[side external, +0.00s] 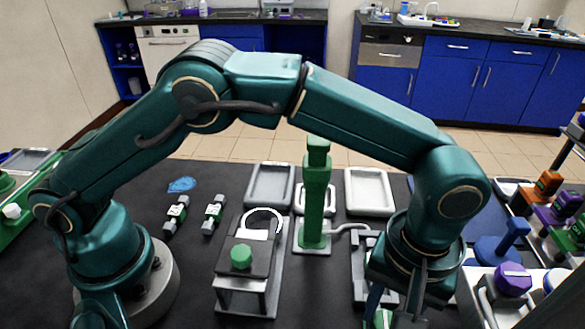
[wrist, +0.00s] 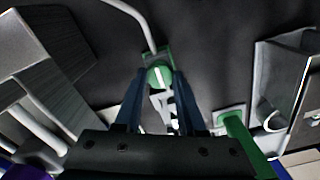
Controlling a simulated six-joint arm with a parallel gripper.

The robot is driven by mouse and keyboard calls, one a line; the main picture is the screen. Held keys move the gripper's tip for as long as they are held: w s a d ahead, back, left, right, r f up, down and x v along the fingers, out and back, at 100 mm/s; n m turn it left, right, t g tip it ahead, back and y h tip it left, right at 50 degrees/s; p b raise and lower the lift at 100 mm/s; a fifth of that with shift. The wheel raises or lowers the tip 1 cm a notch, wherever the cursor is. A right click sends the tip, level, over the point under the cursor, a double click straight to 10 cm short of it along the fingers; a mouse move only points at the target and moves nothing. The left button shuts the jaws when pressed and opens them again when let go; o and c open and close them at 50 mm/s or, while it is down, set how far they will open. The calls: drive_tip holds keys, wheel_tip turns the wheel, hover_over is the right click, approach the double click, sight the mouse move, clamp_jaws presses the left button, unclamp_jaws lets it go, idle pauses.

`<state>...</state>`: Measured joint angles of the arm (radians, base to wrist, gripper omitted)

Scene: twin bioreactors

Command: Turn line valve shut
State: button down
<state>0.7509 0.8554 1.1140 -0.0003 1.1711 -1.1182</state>
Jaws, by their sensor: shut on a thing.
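The line valve shows in the wrist view as a round green knob (wrist: 159,76) with a pale stripe across it, on a green base at the end of a white tube. My gripper (wrist: 160,84) has its two dark blue fingers closed on the sides of this knob. In the side view my gripper (side external: 376,300) points down at the front right, and a bit of the green valve (side external: 382,319) shows at its tips. My wrist hides most of the valve there.
A green column (side external: 315,200) stands behind the gripper. A bench unit with a green knob (side external: 241,257) is to the left. Grey trays (side external: 270,186) lie behind. A purple-topped knob (side external: 513,279) and coloured blocks are at the right. Bare dark table lies around the valve.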

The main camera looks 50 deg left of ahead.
drive_tip(key=m, duration=0.8)
drive_tip(key=shift+m, duration=0.3)
drive_tip(key=m, duration=0.4)
drive_tip(key=shift+m, duration=0.3)
drive_tip(key=m, duration=0.4)
drive_tip(key=shift+m, duration=0.4)
drive_tip(key=c, duration=0.5)
unclamp_jaws()
